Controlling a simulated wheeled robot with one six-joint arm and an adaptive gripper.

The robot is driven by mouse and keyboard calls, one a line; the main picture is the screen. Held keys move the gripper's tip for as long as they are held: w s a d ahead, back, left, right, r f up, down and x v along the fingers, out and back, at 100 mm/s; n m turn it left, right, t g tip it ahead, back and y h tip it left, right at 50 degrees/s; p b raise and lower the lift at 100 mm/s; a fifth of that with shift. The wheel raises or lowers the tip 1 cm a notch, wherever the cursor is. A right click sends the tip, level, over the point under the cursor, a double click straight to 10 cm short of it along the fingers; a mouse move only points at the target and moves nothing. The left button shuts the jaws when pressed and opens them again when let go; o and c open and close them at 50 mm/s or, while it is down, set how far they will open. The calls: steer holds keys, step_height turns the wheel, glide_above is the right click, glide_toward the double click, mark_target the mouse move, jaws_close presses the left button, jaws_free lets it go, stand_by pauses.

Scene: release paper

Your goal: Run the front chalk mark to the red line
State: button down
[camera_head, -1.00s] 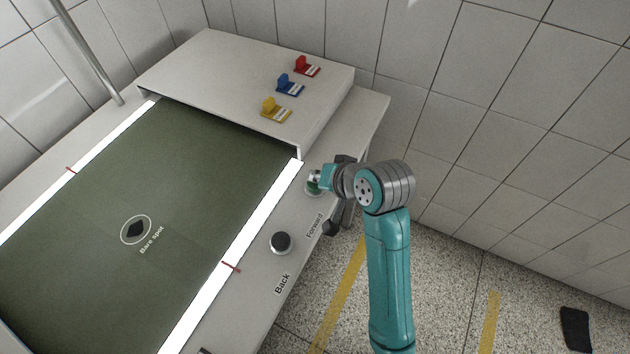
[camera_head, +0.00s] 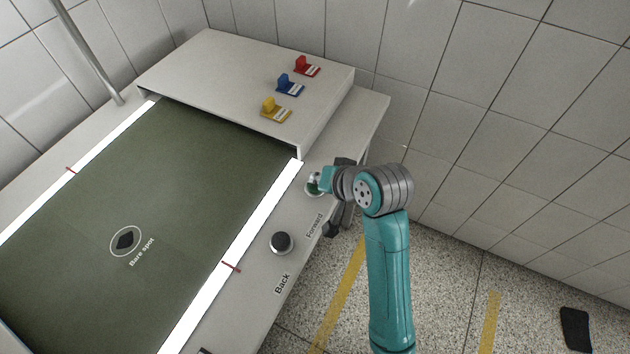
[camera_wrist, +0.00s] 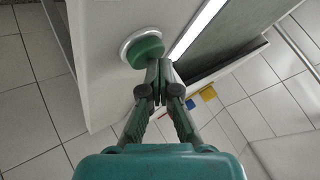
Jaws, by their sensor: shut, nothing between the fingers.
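A green belt (camera_head: 180,190) runs between white strips. On it, a white ring around a dark patch (camera_head: 125,241), labelled "Bare spot", is the only mark I see. Short red ticks stand at the left strip (camera_head: 70,170) and right strip (camera_head: 231,267). The ring lies on the lower-left side of a line between them. A green button (camera_head: 312,187), by the word "Forward", shows in the wrist view (camera_wrist: 147,49) too. My gripper (camera_wrist: 159,68) is shut and empty, its tips at the button's edge. I cannot tell whether it presses.
A black button (camera_head: 281,241) by the word "Back" sits lower on the side panel. Red (camera_head: 307,67), blue (camera_head: 290,85) and yellow (camera_head: 275,110) tags stand on the white hood (camera_head: 220,75). A tiled wall is close behind on the right.

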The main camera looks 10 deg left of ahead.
steer(key=shift+r, duration=0.9)
steer(key=shift+r, duration=2.55)
